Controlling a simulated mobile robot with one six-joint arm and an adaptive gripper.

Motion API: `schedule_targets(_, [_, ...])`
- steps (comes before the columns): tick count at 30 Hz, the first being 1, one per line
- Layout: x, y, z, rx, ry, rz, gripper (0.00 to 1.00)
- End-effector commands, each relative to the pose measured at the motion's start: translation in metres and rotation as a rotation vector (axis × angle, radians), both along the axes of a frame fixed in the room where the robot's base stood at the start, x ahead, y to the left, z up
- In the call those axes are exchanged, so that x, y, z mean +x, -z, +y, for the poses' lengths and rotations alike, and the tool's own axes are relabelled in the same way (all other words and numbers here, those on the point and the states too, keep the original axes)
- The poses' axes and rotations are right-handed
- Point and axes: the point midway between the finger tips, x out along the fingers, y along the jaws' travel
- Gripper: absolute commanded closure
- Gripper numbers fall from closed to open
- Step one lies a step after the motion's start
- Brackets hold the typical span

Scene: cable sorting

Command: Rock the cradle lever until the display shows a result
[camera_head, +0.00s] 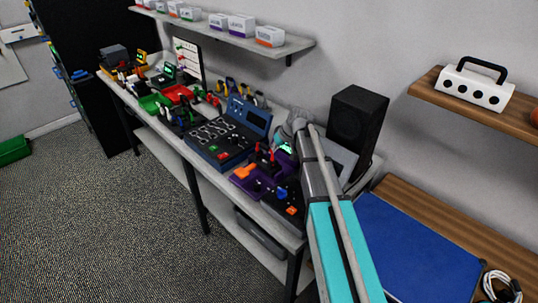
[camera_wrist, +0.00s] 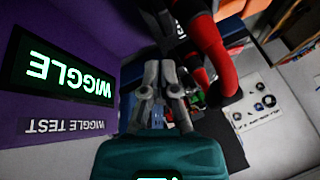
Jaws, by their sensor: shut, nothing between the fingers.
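The display (camera_wrist: 66,76) fills the left of the wrist view, glowing green with the word WIGGLE, upside down. It sits on a purple housing (camera_wrist: 100,22) with a WIGGLE TEST label (camera_wrist: 62,126). In the head view the purple tester (camera_head: 251,181) stands on the bench, partly behind my arm. My gripper (camera_wrist: 160,84) is shut and empty, its grey fingers beside the housing. A thick red curved part (camera_wrist: 216,52) with a black piece passes just right of the fingers; whether they touch is unclear. I cannot make out the cradle lever for certain.
A blue case (camera_head: 218,153) with several metal pieces lies left of the tester. A black speaker (camera_head: 357,118) stands behind my arm, close to it. A blue panel (camera_head: 415,245) lies at the right.

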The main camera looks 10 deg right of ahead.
Motion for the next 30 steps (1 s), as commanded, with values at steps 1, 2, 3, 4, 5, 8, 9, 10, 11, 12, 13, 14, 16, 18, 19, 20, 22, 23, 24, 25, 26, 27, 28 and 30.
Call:
schedule_targets(1, [-0.0003, 0.0006, 0.0004, 0.000, 0.000, 0.000, 1.00])
schedule_targets(2, [-0.0005, 0.0008, 0.0006, 0.000, 0.000, 0.000, 1.00])
schedule_targets(3, [-0.0006, 0.0009, 0.0008, 0.000, 0.000, 0.000, 1.00])
schedule_targets(4, [-0.0008, 0.0011, 0.0010, 0.000, 0.000, 0.000, 1.00])
schedule_targets(5, [-0.0009, 0.0013, 0.0012, 0.000, 0.000, 0.000, 1.00])
schedule_targets(8, [-0.0013, 0.0018, 0.0018, 0.000, 0.000, 0.000, 1.00])
schedule_targets(9, [-0.0014, 0.0021, 0.0020, 0.000, 0.000, 0.000, 1.00])
schedule_targets(10, [-0.0015, 0.0021, 0.0022, 0.000, 0.000, 0.000, 1.00])
schedule_targets(11, [-0.0017, 0.0023, 0.0023, 0.000, 0.000, 0.000, 1.00])
schedule_targets(12, [-0.0018, 0.0026, 0.0026, 0.000, 0.000, 0.000, 1.00])
schedule_targets(13, [-0.0019, 0.0026, 0.0028, 0.000, 0.000, 0.000, 1.00])
schedule_targets(14, [-0.0021, 0.0028, 0.0029, 0.000, 0.000, 0.000, 1.00])
schedule_targets(16, [-0.0023, 0.0032, 0.0033, 0.000, 0.000, 0.000, 1.00])
schedule_targets(18, [-0.0025, 0.0036, 0.0037, 0.000, 0.000, 0.000, 1.00])
schedule_targets(19, [-0.0026, 0.0037, 0.0038, 0.000, 0.000, 0.000, 1.00])
schedule_targets(20, [-0.0028, 0.0039, 0.0040, 0.000, 0.000, 0.000, 1.00])
schedule_targets(22, [-0.0031, 0.0042, 0.0045, 0.000, 0.000, 0.000, 1.00])
schedule_targets(23, [-0.0032, 0.0044, 0.0047, 0.000, 0.000, 0.000, 1.00])
schedule_targets(24, [-0.0034, 0.0046, 0.0049, 0.000, 0.000, 0.000, 1.00])
schedule_targets(25, [-0.0035, 0.0048, 0.0051, 0.000, 0.000, 0.000, 1.00])
schedule_targets(26, [-0.0036, 0.0049, 0.0052, 0.000, 0.000, 0.000, 1.00])
schedule_targets(27, [-0.0037, 0.0052, 0.0054, 0.000, 0.000, 0.000, 1.00])
schedule_targets(28, [-0.0039, 0.0053, 0.0057, 0.000, 0.000, 0.000, 1.00])
schedule_targets(30, [-0.0041, 0.0056, 0.0061, 0.000, 0.000, 0.000, 1.00])
